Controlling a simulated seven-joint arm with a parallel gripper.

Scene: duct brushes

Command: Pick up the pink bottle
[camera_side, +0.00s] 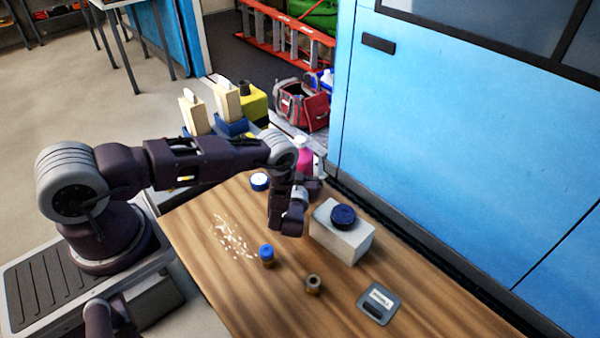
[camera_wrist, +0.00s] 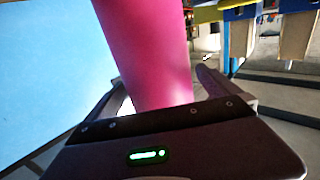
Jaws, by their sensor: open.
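The pink bottle (camera_side: 305,160) stands upright at the far edge of the wooden table in the side view, partly hidden by my arm. Its top looks pale. In the wrist view the pink bottle (camera_wrist: 148,50) fills the middle and looks close, its upper part cut off by the frame. My gripper (camera_wrist: 162,88) is open, with one finger to each side of the bottle. I cannot tell whether either finger touches it. In the side view my gripper (camera_side: 312,180) is beside the bottle, its fingers mostly hidden.
A white box (camera_side: 341,240) with a dark blue round item (camera_side: 343,216) on it stands near my gripper. A blue-capped jar (camera_side: 267,255), a small brown cylinder (camera_side: 313,284), a grey device (camera_side: 378,304) and white bits (camera_side: 232,238) lie on the table (camera_side: 430,318).

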